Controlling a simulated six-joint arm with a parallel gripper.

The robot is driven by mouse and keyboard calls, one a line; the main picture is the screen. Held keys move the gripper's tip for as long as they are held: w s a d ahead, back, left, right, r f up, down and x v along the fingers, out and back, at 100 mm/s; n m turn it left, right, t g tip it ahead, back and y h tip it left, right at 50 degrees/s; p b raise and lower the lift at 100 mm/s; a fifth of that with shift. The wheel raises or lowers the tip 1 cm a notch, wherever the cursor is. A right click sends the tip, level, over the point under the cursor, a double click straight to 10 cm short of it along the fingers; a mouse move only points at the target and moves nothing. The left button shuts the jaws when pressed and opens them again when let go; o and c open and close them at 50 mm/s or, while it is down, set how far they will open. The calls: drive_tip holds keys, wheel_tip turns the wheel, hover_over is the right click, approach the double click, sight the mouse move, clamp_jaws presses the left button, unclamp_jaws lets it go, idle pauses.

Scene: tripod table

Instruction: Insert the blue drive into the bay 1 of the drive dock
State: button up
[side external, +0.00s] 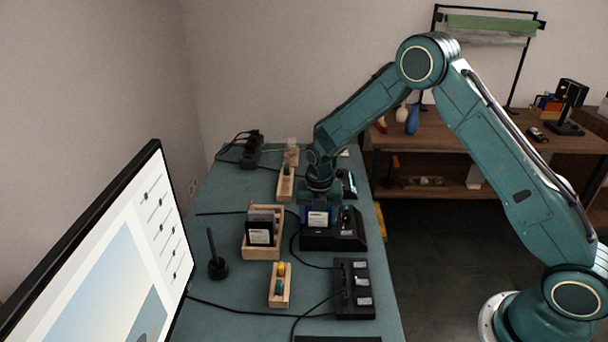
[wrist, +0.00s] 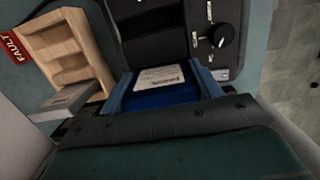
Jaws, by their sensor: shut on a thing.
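The blue drive (side external: 319,217), with a white label, is upright beneath my gripper (side external: 320,205) in the side view. My gripper is shut on it. In the wrist view the blue drive (wrist: 165,93) sits between the two fingers of my gripper (wrist: 165,86), label showing. The black drive dock (side external: 330,242) is directly below and beside the drive in the side view. In the wrist view the dock (wrist: 160,35), with a round knob, lies just beyond the drive. The drive's lower end is hidden, so I cannot tell whether it is inside a bay.
A wooden rack (side external: 262,252) with dark drives stands left of the dock; it also shows in the wrist view (wrist: 62,48), beside a red FAULT tag (wrist: 11,47). A monitor (side external: 110,260) stands left.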

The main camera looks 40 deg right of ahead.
drive_tip(key=shift+f, duration=0.2)
drive_tip(key=o, duration=1.1)
drive_tip(key=shift+o, duration=0.2)
drive_tip(key=shift+r, duration=0.1)
wheel_tip(320, 180, up, 14)
drive_tip(key=s+a, duration=0.1)
drive_tip(key=shift+f, duration=0.25)
drive_tip(key=shift+s+a, duration=0.1)
